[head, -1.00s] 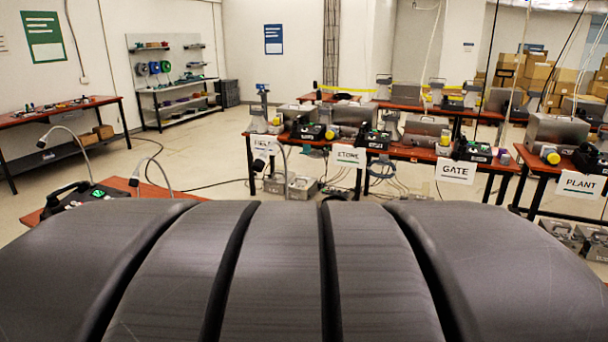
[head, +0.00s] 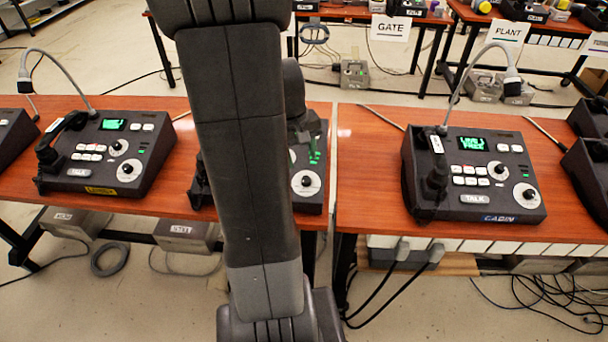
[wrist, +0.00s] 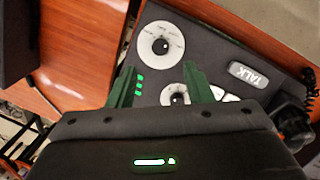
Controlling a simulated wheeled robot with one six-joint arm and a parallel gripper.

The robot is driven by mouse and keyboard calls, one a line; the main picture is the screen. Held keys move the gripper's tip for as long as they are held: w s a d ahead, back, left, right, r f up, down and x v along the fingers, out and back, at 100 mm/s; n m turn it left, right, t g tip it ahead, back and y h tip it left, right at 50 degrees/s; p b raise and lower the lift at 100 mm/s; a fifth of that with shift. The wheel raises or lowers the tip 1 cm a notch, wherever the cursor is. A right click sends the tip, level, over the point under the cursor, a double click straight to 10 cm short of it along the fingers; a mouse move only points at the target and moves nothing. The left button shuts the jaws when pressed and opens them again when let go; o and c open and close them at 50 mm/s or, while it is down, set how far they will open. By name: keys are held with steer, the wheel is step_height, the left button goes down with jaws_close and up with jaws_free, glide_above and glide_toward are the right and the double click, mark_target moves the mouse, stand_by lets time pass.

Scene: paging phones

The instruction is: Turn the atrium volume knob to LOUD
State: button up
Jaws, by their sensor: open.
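My gripper (wrist: 158,68) is open in the wrist view, its two green fingers apart above a dark paging console (wrist: 215,50). A large white dial with a black knob (wrist: 160,45) lies just beyond the fingertips. A smaller dial (wrist: 175,97) shows between the fingers, partly covered. I see no contact with either knob. In the head view, my arm hides much of the middle console (head: 312,190), whose large dial (head: 305,182) shows to the arm's right. Its name label is hidden, so I cannot tell whether it is the atrium one.
A console with an unreadable yellow label (head: 110,150) stands left; one marked CABIN (head: 475,175) stands right. Both have gooseneck microphones. The wooden tables (head: 365,215) meet at a narrow gap right of the middle console. Cables hang below. A handset (wrist: 292,120) sits at the wrist view's right.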

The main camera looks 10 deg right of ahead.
mark_target(306, 180)
steer(key=f, duration=0.3)
steer(key=d+f, duration=0.1)
steer(key=f, duration=0.4)
steer(key=shift+w+d+f, duration=0.15)
steer(key=shift+f, duration=0.2)
steer(key=shift+c, duration=0.5)
steer(key=c, duration=0.9)
steer(key=m+b, duration=0.1)
steer(key=m, duration=0.2)
steer(key=shift+y, duration=0.4)
steer(key=o, duration=1)
steer(key=shift+r, duration=0.15)
step_height(306, 180, up, 14)
steer(key=a, duration=0.1)
steer(key=shift+f+p, duration=0.25)
steer(key=shift+p, duration=0.15)
